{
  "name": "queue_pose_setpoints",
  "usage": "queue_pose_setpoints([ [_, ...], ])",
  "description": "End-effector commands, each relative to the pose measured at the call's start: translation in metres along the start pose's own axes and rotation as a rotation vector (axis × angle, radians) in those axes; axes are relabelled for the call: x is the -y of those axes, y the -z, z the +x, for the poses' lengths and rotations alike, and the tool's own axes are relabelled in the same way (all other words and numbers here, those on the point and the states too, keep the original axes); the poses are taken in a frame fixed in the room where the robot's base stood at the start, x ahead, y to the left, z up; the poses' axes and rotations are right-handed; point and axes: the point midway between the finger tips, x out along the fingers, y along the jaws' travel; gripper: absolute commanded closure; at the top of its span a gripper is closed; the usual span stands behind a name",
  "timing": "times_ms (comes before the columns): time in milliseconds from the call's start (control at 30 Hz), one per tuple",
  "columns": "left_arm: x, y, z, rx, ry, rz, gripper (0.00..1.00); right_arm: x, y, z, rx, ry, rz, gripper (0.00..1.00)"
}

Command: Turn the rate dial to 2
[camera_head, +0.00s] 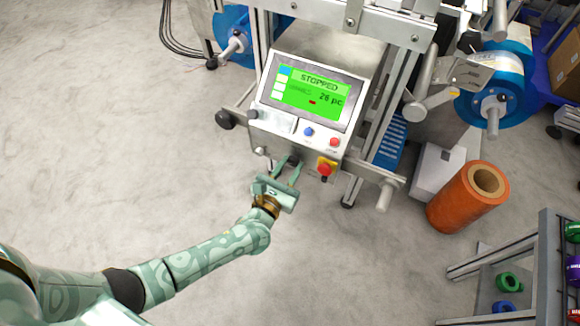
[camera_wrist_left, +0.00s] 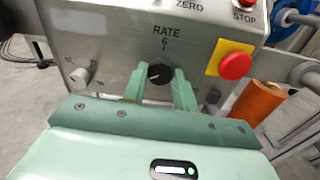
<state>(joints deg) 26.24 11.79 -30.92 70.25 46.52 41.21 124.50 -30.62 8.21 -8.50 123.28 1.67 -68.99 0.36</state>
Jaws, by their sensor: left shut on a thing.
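The rate dial (camera_wrist_left: 159,73) is a small black round knob on the grey front panel, under the word RATE and a 6. Its pale pointer mark seems to point left, but is too small to read exactly. My left gripper (camera_wrist_left: 171,88) is shut on the dial, with one green finger on each side of it. In the head view, the left gripper (camera_head: 289,168) reaches the lower front of the machine, and its fingers largely hide the dial. Most of the scale around the dial is hidden or unreadable. My right gripper is not in view.
A red stop knob on a yellow plate (camera_wrist_left: 231,62) sits close to the right of the dial. A pale knob (camera_wrist_left: 79,76) is to its left. Above, the green screen (camera_head: 310,93) reads STOPPED. An orange roll (camera_head: 450,205) stands on the floor at right.

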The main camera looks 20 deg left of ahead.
Motion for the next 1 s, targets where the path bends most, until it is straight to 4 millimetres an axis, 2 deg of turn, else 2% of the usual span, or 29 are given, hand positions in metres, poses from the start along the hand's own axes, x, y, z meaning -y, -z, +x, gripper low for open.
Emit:
queue_pose_setpoints([
  [33,0.0009,0.0045,-0.0027,-0.009,0.003,-0.007,0.94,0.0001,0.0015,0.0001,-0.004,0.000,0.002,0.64],
  [533,0.0010,0.0037,-0.0026,-0.008,0.003,-0.025,0.94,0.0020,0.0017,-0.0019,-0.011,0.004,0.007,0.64],
  [567,0.0010,0.0037,-0.0026,-0.008,0.003,-0.025,0.69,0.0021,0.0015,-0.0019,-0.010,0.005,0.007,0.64],
  [633,0.0010,0.0033,-0.0023,-0.007,0.003,-0.025,0.50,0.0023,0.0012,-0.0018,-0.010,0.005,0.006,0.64],
  [1000,0.0002,-0.0001,-0.0062,-0.002,0.001,-0.024,0.50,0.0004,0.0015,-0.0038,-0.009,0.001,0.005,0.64],
])
